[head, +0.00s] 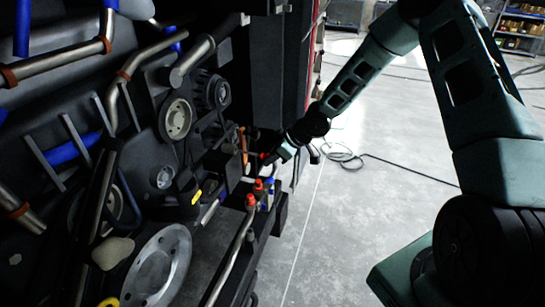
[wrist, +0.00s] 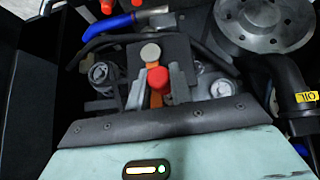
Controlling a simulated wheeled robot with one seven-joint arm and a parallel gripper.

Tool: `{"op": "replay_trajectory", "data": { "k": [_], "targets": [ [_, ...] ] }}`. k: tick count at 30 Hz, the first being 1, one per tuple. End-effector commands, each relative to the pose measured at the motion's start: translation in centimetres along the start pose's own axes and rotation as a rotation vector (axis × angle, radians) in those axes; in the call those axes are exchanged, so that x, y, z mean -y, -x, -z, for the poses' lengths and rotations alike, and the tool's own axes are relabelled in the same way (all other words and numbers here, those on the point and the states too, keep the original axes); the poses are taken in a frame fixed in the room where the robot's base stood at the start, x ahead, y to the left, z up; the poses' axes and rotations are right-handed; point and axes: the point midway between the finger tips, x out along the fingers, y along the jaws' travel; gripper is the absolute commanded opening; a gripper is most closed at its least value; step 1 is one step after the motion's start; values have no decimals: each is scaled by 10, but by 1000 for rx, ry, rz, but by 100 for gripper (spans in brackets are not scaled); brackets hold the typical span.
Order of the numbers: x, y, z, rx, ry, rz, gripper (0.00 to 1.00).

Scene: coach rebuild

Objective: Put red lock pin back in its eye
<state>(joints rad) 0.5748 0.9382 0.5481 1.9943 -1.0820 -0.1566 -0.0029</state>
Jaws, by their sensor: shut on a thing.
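My gripper shows in the wrist view (wrist: 156,90), with its two grey fingers closed on the red lock pin (wrist: 157,80). The pin's red end stands between the fingertips; the rest of it is hidden. In the head view my gripper (head: 272,157) is low beside the engine, and a bit of red shows at its tip. An orange part (wrist: 152,66) is right behind the pin in the wrist view, below a round silver knob (wrist: 151,52). An upright orange piece (head: 243,144) also shows left of my gripper in the head view. I cannot make out the eye.
Red-capped fittings (head: 258,184) and blue ones stand just below my gripper. A large silver disc (head: 157,266) and pulleys (head: 175,119) are on the engine to the left. A black upright panel (head: 277,70) rises behind the gripper. Floor to the right is open, with a cable (head: 345,156).

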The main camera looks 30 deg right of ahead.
Motion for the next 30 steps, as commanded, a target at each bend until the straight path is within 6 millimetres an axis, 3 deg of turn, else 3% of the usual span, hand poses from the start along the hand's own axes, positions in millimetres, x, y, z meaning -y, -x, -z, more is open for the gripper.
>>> {"op": "replay_trajectory", "data": {
  "k": [30],
  "targets": [
    [0,-8,10,0,0,0,0]
  ]
}}
